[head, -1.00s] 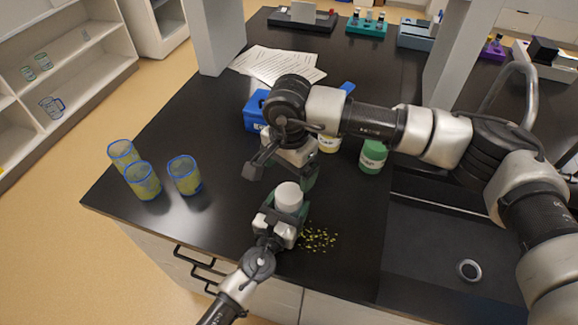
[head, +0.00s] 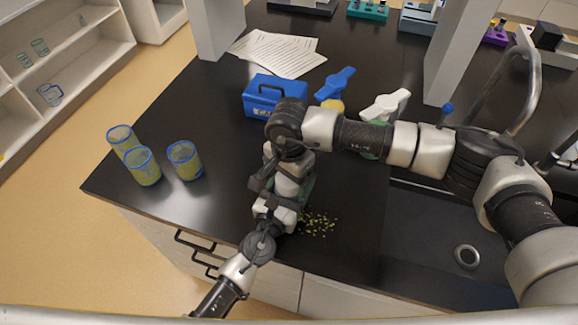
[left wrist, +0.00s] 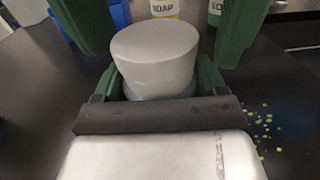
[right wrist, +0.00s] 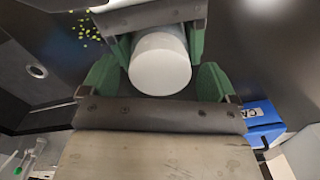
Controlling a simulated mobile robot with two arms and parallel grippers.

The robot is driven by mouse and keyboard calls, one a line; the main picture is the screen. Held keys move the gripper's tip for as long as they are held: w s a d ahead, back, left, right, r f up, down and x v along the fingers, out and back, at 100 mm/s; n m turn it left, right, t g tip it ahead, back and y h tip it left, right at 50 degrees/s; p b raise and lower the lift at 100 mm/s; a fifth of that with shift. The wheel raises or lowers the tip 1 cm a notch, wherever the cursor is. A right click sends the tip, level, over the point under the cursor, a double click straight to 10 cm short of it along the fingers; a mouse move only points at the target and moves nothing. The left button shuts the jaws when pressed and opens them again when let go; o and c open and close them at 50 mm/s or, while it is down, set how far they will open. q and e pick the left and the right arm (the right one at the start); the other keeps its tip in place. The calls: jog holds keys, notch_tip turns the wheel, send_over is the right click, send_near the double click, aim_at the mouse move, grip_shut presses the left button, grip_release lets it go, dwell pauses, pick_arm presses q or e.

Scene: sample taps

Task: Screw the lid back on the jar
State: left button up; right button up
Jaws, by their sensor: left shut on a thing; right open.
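The pale grey-white lid (left wrist: 155,55) sits on top of the jar, and only a thin bluish strip of the jar (left wrist: 160,93) shows below it. I cannot tell whether the lid is threaded on. My left gripper (left wrist: 160,85) is shut around the jar, low at the front of the bench. My right gripper (right wrist: 158,80) is open above the lid, its green fingers on either side of it and apart from it. The lid also shows in the right wrist view (right wrist: 160,65). In the head view the grippers hide the lid and jar.
Yellow-green crumbs (head: 318,224) lie right of the jar. Three blue-rimmed cups (head: 185,162) stand at the left. A blue case (head: 272,97), a blue-topped bottle (head: 336,88) and a white-topped bottle (head: 385,106) stand behind. A sink (head: 440,235) is at the right.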

jog(key=shift+f, duration=0.1)
jog(key=c, duration=1)
jog(key=shift+o, duration=0.2)
jog(key=m, duration=0.4)
jog(key=shift+m, duration=0.4)
jog(key=o, duration=1)
jog(key=shift+r, duration=2.3)
jog(key=shift+c, duration=0.2)
